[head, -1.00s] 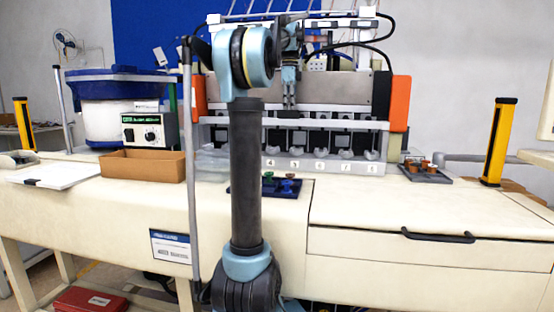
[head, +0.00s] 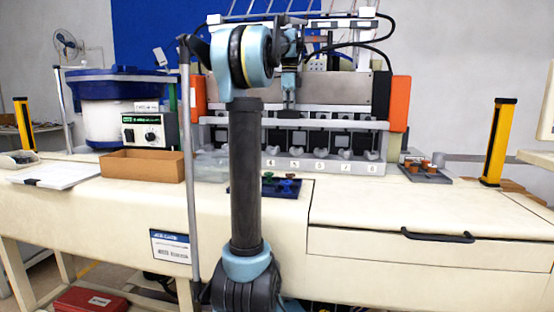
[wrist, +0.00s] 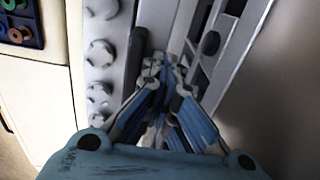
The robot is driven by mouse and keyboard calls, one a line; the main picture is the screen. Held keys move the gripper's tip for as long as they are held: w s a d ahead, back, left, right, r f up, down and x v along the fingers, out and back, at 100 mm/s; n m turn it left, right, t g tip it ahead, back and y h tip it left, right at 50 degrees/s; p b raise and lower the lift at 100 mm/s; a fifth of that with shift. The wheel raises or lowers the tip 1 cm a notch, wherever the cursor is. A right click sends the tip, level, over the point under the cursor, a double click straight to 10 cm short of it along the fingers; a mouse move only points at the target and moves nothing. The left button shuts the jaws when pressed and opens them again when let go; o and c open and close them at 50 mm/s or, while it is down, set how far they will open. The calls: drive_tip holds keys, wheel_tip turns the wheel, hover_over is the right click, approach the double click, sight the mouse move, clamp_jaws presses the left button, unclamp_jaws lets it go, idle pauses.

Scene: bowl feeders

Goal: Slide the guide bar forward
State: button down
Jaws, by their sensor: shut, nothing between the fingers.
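The guide bar appears to be the long pale grey bar (head: 345,124) running across the front of the machine, above a row of numbered stations. It looks level. My gripper (head: 289,103) points down in front of the machine's grey panel, just above the bar's middle. In the wrist view my gripper (wrist: 158,62) has its fingertips together with nothing between them. A dark rounded piece (wrist: 136,58) lies just left of the tips. I cannot tell whether the tips touch the bar.
Numbered stations (head: 345,168) line the machine's front. A dark tray of coloured parts (head: 300,190) and a cardboard box (head: 143,166) sit on the bench. Orange end covers (head: 399,103) flank the machine.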

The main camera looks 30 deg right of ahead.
drive_tip(key=shift+s+f, duration=0.1)
drive_tip(key=s+a, duration=0.5)
drive_tip(key=s, duration=0.1)
drive_tip(key=shift+s, duration=0.3)
idle(1.3)
drive_tip(key=shift+w+d, duration=0.15)
drive_tip(key=shift+w, duration=0.15)
wheel_tip(320, 180, up, 9)
idle(1.1)
